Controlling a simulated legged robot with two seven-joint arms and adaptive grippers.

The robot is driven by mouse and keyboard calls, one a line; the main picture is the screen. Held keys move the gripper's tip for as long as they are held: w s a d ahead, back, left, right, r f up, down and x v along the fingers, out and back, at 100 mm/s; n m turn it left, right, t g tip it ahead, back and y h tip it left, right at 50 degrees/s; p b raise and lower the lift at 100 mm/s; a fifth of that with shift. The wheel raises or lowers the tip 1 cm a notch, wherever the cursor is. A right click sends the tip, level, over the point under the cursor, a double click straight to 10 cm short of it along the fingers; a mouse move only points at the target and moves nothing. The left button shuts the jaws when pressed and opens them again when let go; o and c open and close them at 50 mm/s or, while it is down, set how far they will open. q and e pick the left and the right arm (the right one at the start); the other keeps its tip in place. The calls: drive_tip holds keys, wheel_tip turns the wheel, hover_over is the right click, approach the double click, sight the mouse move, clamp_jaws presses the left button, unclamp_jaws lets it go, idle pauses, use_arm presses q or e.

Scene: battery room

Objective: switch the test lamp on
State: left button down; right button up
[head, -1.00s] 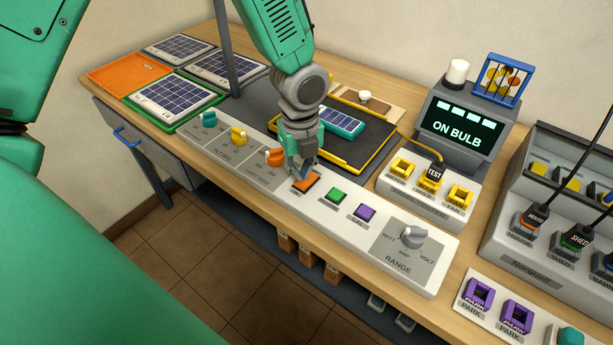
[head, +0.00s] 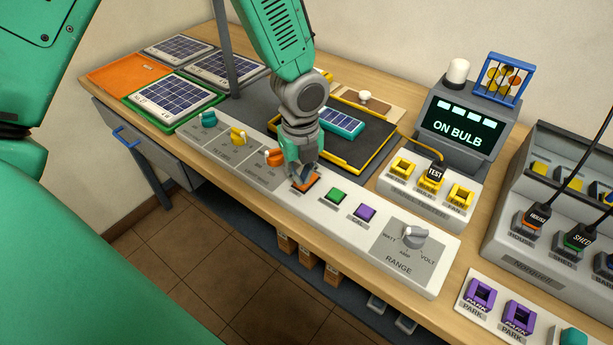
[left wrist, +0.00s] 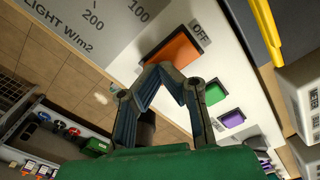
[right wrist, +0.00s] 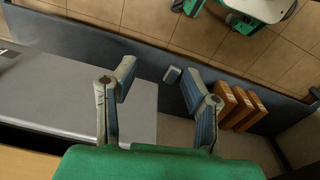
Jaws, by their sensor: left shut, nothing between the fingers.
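My left gripper (head: 303,181) is shut and empty, its fingertips over the orange button (head: 311,186) on the long grey control panel (head: 345,220). The left wrist view shows the closed fingers (left wrist: 164,72) in front of the orange button (left wrist: 173,56), which has an OFF label beside it. I cannot tell whether they touch. The screen (head: 458,126) reads ON BULB. A white lamp (head: 458,71) on top of its housing looks unlit. A black TEST plug (head: 434,173) sits in the middle yellow socket. My right gripper (right wrist: 158,82) is open and empty in the right wrist view.
A green button (head: 336,195), a purple button (head: 364,212) and the RANGE knob (head: 413,237) are right of the orange button. Teal, yellow and orange knobs are to its left. Behind it lies a yellow-edged black tray (head: 372,151) with a small solar panel (head: 340,124).

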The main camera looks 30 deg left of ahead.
use_arm(q)
drive_tip(key=shift+f, duration=0.2)
wheel_tip(320, 180, up, 7)
drive_tip(key=p, duration=0.7)
drive_tip(key=shift+r, duration=0.15)
idle(0.4)
